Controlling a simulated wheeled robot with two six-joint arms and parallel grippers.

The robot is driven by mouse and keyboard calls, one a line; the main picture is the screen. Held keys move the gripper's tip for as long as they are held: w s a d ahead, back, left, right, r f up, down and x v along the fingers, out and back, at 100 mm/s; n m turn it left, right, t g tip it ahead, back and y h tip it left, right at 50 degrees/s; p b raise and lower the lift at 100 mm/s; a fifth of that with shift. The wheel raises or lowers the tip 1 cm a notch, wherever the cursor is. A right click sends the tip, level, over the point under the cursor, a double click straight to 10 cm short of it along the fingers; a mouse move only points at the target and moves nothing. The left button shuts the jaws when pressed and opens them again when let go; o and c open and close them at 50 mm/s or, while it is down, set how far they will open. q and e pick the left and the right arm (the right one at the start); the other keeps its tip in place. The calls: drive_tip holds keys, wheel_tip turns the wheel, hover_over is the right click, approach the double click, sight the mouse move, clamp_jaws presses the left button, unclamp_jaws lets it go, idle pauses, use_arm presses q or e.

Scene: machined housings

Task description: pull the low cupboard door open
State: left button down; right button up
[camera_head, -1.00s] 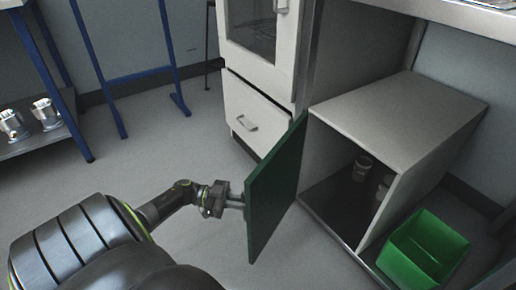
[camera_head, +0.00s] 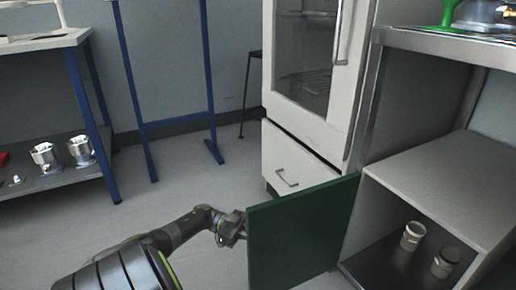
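The green low cupboard door (camera_head: 300,232) stands swung out from the grey cupboard (camera_head: 443,172), whose front is open. Two pale cylindrical parts (camera_head: 412,236) stand on the cupboard floor inside. My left gripper (camera_head: 238,228) is at the door's outer left edge. Its fingertips meet or pass behind the door's edge, so I cannot tell whether they are closed on a handle. The door's handle is hidden. My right gripper is not in view.
A white cabinet with a glass door (camera_head: 318,60) and a lower drawer (camera_head: 290,160) stands just behind the green door. A blue-legged bench (camera_head: 85,100) with machined housings (camera_head: 46,157) on its shelf is at the left.

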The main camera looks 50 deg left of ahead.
use_arm(q)
drive_tip(key=shift+w+a, duration=0.15)
drive_tip(key=shift+a, duration=0.05)
idle(0.3)
drive_tip(key=c, duration=1.6)
unclamp_jaws()
drive_tip(key=shift+w, duration=0.1)
drive_tip(key=shift+c, duration=0.2)
